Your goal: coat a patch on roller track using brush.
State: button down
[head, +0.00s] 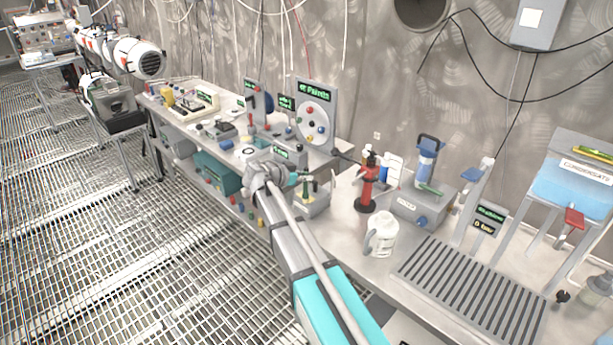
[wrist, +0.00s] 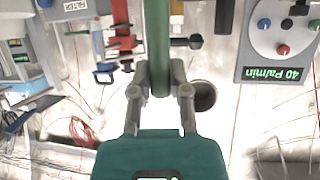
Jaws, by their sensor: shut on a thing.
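My gripper (wrist: 160,88) is shut on a long green handle (wrist: 157,40), which runs up out of the top of the wrist view. I take it for the brush; its bristles are not visible there. In the head view my gripper (head: 300,178) is small, over the bench by a grey holder (head: 312,204) with green and yellow upright items, and hides part of it. A dark slatted panel (head: 470,292) lies on the near right bench, well right of my gripper; it may be the roller track. I cannot make out a patch on it.
A gauge panel (head: 314,112) rises behind my gripper. A blue-topped rack (head: 573,190) stands far right. The grated floor at left is open.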

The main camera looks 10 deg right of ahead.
jog(key=shift+r, duration=0.1)
notch_tip(320, 180, up, 6)
jog(key=p, duration=0.6)
dwell(0.6)
jog(key=shift+r+p, duration=1.45)
jog(key=shift+p, duration=0.1)
